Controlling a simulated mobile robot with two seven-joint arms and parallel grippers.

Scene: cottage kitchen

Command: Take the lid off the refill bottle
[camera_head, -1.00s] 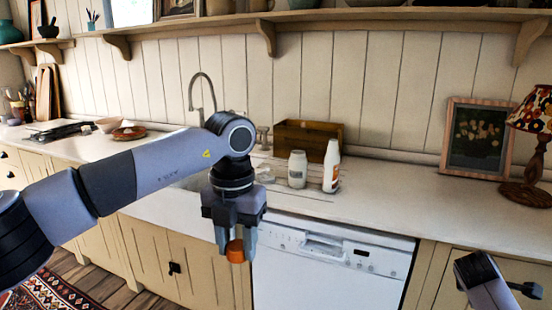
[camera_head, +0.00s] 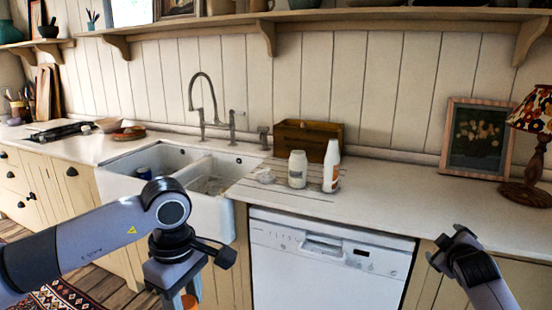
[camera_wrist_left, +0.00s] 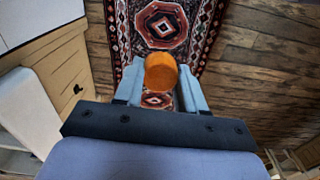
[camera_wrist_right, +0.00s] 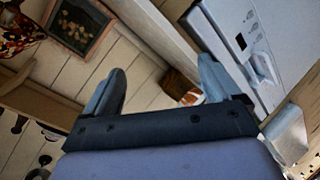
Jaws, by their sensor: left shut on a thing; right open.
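My left gripper (camera_head: 178,298) hangs low in front of the sink cabinet, away from the counter. It is shut on an orange lid (camera_wrist_left: 160,74), seen between its fingers in the left wrist view; in the head view the lid (camera_head: 190,302) shows at the bottom edge. A white bottle (camera_head: 331,168) with an orange label stands upright on the counter right of the sink. A white jar (camera_head: 297,170) stands just left of it; I cannot tell whether either is the refill bottle. My right gripper (camera_head: 448,246) is open and empty at the right, in front of the counter.
A wooden box (camera_head: 309,138) stands behind the bottle and jar. The sink (camera_head: 215,200) is to their left, and a small pale item (camera_head: 264,176) lies beside it. A framed picture (camera_head: 475,138) and a lamp (camera_head: 530,150) stand at the right. The counter between is clear.

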